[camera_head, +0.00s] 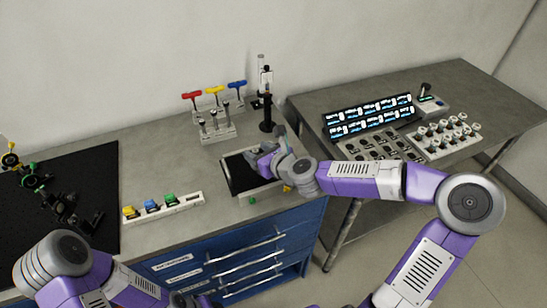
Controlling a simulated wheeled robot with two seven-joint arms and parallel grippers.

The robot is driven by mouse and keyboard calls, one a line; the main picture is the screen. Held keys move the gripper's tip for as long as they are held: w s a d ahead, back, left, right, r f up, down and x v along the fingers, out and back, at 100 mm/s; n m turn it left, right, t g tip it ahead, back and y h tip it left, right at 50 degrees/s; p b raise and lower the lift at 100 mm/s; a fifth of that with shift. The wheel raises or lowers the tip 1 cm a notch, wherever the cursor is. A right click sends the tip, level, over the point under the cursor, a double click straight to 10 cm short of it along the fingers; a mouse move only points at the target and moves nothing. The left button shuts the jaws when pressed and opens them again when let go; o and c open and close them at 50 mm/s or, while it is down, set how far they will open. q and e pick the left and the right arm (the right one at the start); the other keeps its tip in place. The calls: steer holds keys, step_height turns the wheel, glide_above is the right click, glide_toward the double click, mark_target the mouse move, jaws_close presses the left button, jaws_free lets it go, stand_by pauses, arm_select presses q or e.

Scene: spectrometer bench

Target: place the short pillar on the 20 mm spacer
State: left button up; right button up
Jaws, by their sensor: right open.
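Several upright metal posts stand in a light grey rack (217,137) at the back middle of the bench; I cannot tell whether the short pillar is among them. I cannot make out the 20 mm spacer for certain at this size. My right gripper (262,157) is open over the right side of a black-floored tray (228,166). The gripper and wrist cover part of this tray, and I cannot tell whether anything lies between the fingers. My left arm crosses the bottom left, but its gripper is out of view.
A tall black post (266,115) stands behind my right gripper. Red, yellow and blue T-handles (213,90) stand at the back. A white strip (185,204) holds small coloured pieces. A black board (85,170) with parts lies left.

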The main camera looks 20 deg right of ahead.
arm_select(q)
step_height(320, 180, up, 4)
steer(key=p, duration=0.4)
steer(key=shift+r, duration=0.2)
arm_select(e)
steer(key=v, duration=0.8)
steer(key=shift+s+r, duration=0.15)
steer(key=shift+s, duration=0.2)
